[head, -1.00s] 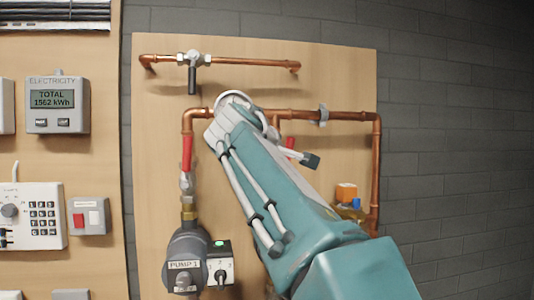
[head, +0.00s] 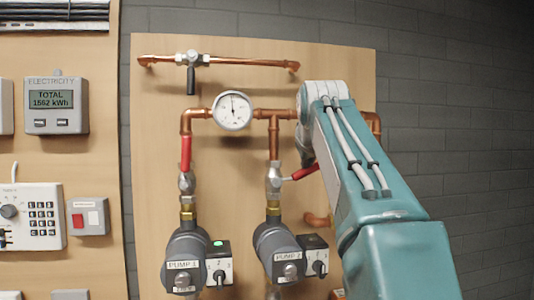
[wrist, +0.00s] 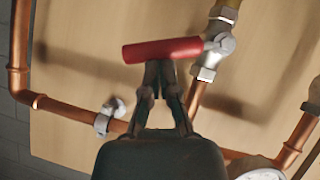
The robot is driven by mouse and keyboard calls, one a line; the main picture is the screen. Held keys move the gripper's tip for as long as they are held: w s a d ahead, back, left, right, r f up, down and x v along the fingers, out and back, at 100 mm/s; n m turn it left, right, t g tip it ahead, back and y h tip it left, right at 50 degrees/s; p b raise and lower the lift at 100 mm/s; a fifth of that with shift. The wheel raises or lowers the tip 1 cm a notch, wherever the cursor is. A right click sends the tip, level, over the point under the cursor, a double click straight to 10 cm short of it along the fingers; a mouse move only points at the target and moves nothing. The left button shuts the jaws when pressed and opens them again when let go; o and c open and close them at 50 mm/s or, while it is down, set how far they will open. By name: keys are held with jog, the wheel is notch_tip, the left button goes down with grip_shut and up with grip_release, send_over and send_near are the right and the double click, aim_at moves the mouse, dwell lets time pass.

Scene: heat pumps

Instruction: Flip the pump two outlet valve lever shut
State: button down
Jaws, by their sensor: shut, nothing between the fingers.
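The pump two outlet valve (head: 274,178) sits on the vertical copper pipe above PUMP 2 (head: 280,250). Its red lever (head: 305,172) sticks out to the right, nearly level and tilted slightly up. In the wrist view, seen upside down, the red lever (wrist: 162,50) lies across the tips of my gripper (wrist: 160,72), with the valve body (wrist: 217,45) to its right. My gripper is shut with nothing held, its fingertips against or very close to the lever's side. In the head view my arm hides most of the gripper, above the lever.
The pump one valve (head: 186,182) has its red lever (head: 186,153) upright along the pipe. A round gauge (head: 232,110) is on the upper pipe. A black-handled valve (head: 191,75) hangs at the top. A meter (head: 56,105) and keypad panel (head: 28,215) stand left.

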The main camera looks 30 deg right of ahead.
jog(key=shift+s+d+f+m+y, duration=0.15)
jog(key=shift+d+f+m+y, duration=0.5)
jog(key=shift+f+m+y, duration=0.25)
jog(key=shift+d+f, duration=0.1)
jog(key=shift+f, duration=0.5)
